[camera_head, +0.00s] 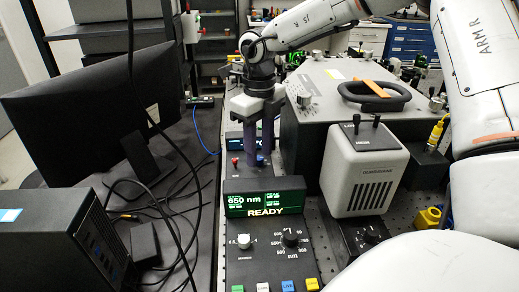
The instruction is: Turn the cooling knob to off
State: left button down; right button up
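My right gripper (259,150) comes in from the upper right and points down, its two purple fingers over a rear panel behind the front display. A narrow gap shows between the fingers. A small blue part shows at or below the fingertips; I cannot tell whether they touch it. A red knob-like part (235,161) stands just left of the fingers. No knob is readably labelled as cooling; the rear display (236,142) is partly hidden by the fingers. The front panel has a white knob (244,241) and a black knob (291,239) marked nm. My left gripper is not in view.
The front display (265,198) reads 650 nm and READY. A white lamp box (363,172) and a grey case (330,100) with a black handle stand to the right. A monitor (95,95), computer (60,240) and loose cables fill the left.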

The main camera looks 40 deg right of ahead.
jog(key=shift+f, duration=0.35)
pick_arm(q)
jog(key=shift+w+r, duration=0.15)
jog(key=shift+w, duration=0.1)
pick_arm(e)
grip_shut()
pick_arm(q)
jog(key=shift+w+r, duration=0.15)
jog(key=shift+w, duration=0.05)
